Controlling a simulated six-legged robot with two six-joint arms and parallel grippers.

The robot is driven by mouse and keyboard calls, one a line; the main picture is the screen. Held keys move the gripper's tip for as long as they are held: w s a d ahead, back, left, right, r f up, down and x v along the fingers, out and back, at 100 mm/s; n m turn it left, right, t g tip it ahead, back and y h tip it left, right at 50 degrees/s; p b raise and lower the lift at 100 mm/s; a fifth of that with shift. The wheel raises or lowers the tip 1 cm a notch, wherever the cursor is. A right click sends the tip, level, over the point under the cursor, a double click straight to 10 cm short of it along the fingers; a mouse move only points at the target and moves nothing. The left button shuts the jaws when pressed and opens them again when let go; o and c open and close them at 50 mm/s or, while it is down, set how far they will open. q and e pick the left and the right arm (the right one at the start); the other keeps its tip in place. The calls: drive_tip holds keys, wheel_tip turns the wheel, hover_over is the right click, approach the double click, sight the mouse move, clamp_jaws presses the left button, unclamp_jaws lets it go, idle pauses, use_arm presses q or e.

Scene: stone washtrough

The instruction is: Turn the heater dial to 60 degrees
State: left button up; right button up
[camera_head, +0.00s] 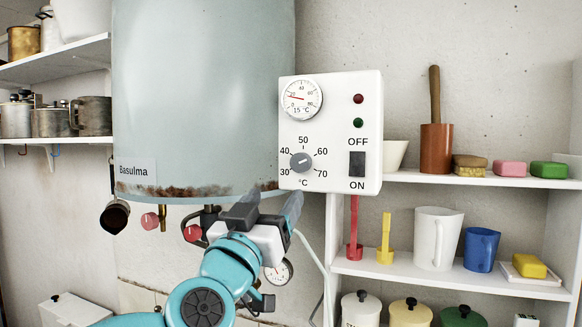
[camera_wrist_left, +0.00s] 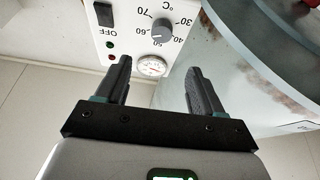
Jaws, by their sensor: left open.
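The heater dial (camera_head: 301,162) is a round grey knob on the front of a white control box (camera_head: 330,120), ringed by numbers from 30 to 70. Its pointer is too small to read surely. In the left wrist view the dial (camera_wrist_left: 162,30) appears upside down, beyond the fingertips. My left gripper (camera_head: 267,203) is open and empty, below and left of the dial and apart from it. In the wrist view the two fingers of the left gripper (camera_wrist_left: 158,68) stand wide apart, with the gauge showing between them. My right gripper is not in view.
A round gauge (camera_head: 301,98) sits above the dial, and an OFF/ON switch (camera_head: 357,164) to its right. The pale blue boiler (camera_head: 205,90) is close on the left. Shelves (camera_head: 470,178) with a mortar, soaps and jugs are at right. Red valve knobs (camera_head: 192,233) hang below.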

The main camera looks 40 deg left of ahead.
sight(299, 163)
use_arm(q)
drive_tip(key=p+x, duration=0.1)
drive_tip(key=x, duration=0.2)
drive_tip(key=p+x, duration=0.1)
drive_tip(key=x, duration=0.3)
drive_tip(key=p+x, duration=0.1)
drive_tip(key=x, duration=0.2)
drive_tip(key=shift+w+a+f, duration=0.2)
drive_tip(key=shift+w+f, duration=0.05)
drive_tip(key=shift+w, duration=0.25)
drive_tip(key=shift+a+r, duration=0.1)
drive_tip(key=shift+r, duration=0.45)
drive_tip(key=shift+w+a+f+p, duration=0.15)
drive_tip(key=shift+w+f, duration=0.05)
drive_tip(key=shift+w, duration=0.3)
drive_tip(key=shift+w+a+f+p, duration=0.1)
drive_tip(key=shift+w+f+p, duration=0.05)
drive_tip(key=shift+w, duration=0.4)
drive_tip(key=shift+s+d+r, duration=0.15)
drive_tip(key=shift+s+r, duration=0.05)
drive_tip(key=shift+s, duration=0.25)
drive_tip(key=c, duration=0.5)
drive_tip(key=shift+s, duration=0.15)
drive_tip(key=c, duration=0.6)
drive_tip(key=shift+o, duration=0.2)
drive_tip(key=shift+r, duration=0.1)
